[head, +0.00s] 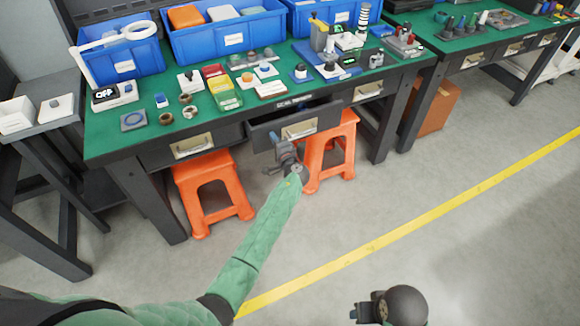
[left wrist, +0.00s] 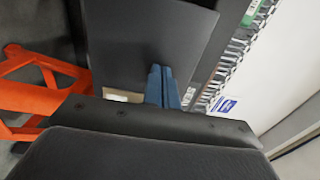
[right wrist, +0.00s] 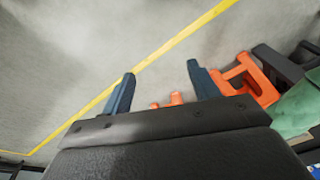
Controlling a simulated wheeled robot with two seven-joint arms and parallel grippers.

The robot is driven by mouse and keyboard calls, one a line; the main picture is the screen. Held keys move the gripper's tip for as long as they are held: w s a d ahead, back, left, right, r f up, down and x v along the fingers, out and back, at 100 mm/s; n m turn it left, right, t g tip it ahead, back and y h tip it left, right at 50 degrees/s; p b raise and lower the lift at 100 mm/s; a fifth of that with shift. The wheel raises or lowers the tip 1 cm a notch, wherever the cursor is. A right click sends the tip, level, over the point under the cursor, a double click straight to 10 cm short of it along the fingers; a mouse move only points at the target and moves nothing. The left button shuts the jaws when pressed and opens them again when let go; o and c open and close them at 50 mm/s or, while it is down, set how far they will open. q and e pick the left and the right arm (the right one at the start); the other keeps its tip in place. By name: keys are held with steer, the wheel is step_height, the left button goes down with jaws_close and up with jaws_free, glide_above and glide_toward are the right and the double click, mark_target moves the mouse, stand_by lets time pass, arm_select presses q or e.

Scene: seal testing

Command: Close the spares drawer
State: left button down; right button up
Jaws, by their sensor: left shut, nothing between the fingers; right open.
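The spares drawer (head: 268,136) is the middle one under the green-topped bench and stands pulled partly out, with a dark front and a pale handle (head: 300,129). My left gripper (head: 276,141) is at the drawer's front, left of the handle, with its fingers shut and empty. In the left wrist view the blue fingers (left wrist: 160,86) lie against or close before a dark panel; I cannot tell if they touch. My right gripper (head: 359,313) is low and far from the bench. Its fingers (right wrist: 160,85) are apart with nothing between them.
Shut drawers flank it at left (head: 193,146) and right (head: 369,89). Orange stools (head: 215,185) stand beneath the bench, one (head: 333,150) below the open drawer. The green bench top (head: 110,145) holds blue bins (head: 122,62) and small parts. The floor in front is clear.

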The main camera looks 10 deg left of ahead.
arm_select(q)
steer(key=b+x, duration=0.2)
steer(key=x, duration=0.2)
steer(key=b+x, duration=0.3)
steer(key=x, duration=0.2)
steer(key=shift+w+f+b, duration=0.15)
steer(key=shift+f+b, duration=0.1)
steer(key=shift+b, duration=0.05)
steer(key=shift+w+a+r+b, duration=0.15)
steer(key=shift+w+a+b, duration=0.15)
steer(key=shift+w+a, duration=0.15)
steer(key=shift+w+r, duration=0.1)
steer(key=shift+r, duration=0.2)
arm_select(e)
steer(key=w+a+f+t+y, duration=0.2)
steer(key=w+a+f, duration=0.1)
steer(key=a+f, duration=0.5)
steer(key=shift+a+f+n+y, duration=0.3)
steer(key=shift+a+f+n, duration=0.1)
steer(key=shift+f, duration=0.55)
